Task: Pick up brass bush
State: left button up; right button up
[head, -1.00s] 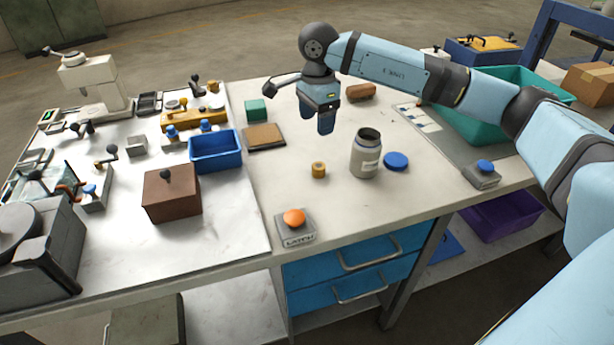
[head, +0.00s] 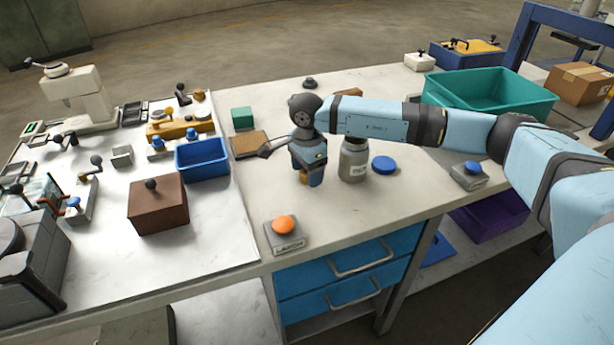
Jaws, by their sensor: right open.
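The brass bush (head: 302,178) stands on the light worktop, mostly hidden by my right gripper, with only a small yellow-brown part showing. My right gripper (head: 311,179) points down over it, its fingertips low near the worktop. It is open, and the bush is at or between its fingers; I cannot tell whether they touch it. My left gripper is out of view.
An orange-button box (head: 285,235) sits in front. A blue bin (head: 202,158) and brown box (head: 158,207) are left. A teal crate (head: 490,92) is right.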

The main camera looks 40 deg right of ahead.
jog(key=shift+f, duration=0.4)
jog(key=c, duration=1.1)
jog(key=shift+r, duration=0.15)
